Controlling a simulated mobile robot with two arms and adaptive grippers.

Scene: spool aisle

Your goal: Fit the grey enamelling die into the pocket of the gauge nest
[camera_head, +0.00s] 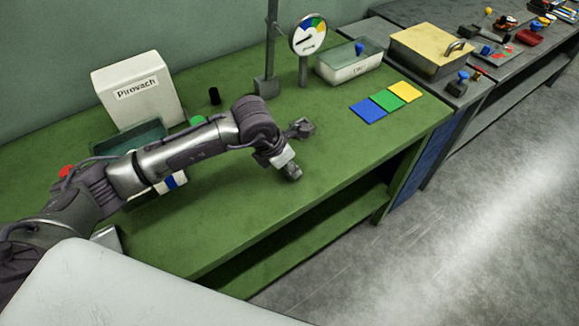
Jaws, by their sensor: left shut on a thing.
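My left arm comes in from the left over the green bench (330,165). My left gripper (291,171) points down near the bench's front edge. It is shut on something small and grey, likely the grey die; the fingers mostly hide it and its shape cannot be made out. My right gripper is not in view.
Behind stand a white box (138,90) marked Pirovach, a dial (308,34) on a post, a white bin (348,66), and blue, green and yellow squares (386,100). A grey bench with a yellow-topped box (430,48) lies beyond. The bench right of the gripper is clear.

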